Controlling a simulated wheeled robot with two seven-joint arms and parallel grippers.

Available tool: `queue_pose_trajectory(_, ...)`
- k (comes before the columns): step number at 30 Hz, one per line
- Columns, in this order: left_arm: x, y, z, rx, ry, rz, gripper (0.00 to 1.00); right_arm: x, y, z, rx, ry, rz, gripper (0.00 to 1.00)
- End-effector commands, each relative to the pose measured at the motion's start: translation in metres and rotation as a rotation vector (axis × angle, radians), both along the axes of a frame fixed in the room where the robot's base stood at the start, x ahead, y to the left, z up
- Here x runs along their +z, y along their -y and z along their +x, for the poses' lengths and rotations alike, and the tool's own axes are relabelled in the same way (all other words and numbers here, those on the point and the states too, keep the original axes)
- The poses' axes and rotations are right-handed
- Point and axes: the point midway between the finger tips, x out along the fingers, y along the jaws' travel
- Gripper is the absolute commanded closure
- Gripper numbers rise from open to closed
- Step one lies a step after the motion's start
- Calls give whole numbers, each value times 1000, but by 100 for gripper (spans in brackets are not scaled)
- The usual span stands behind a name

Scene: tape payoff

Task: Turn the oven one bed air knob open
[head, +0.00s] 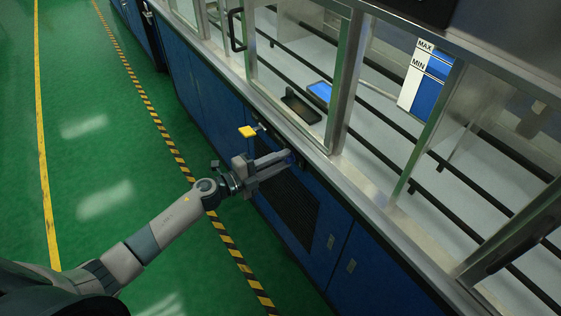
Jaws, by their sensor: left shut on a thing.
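My left gripper (287,158) reaches from the lower left to the front of the blue machine cabinet, just under its metal ledge. Its fingers are shut on a small blue knob (291,159), most of which the fingers hide. I take this to be the air knob; no label is readable, and I cannot tell how far it is turned. A yellow-handled valve (248,131) sticks out from the cabinet front just left of and above my gripper, apart from it. My right gripper is not in view.
Blue cabinet doors (340,245) and a dark vent grille (290,205) lie below the knob. Above the metal ledge (375,205) are framed glass doors, a black tray (300,107) and a small blue screen (320,90). The green floor (95,170) on the left is clear.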

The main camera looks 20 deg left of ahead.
Motion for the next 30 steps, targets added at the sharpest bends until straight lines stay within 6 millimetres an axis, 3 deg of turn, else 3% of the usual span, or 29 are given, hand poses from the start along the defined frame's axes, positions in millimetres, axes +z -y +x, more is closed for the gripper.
queue_pose_trajectory(9,-2,0,-1,-2,143,187,98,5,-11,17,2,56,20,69)
queue_pose_trajectory(18,-1,1,-1,-2,200,260,98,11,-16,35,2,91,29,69)
queue_pose_trajectory(30,-1,1,-1,-2,205,268,98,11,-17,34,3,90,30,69)
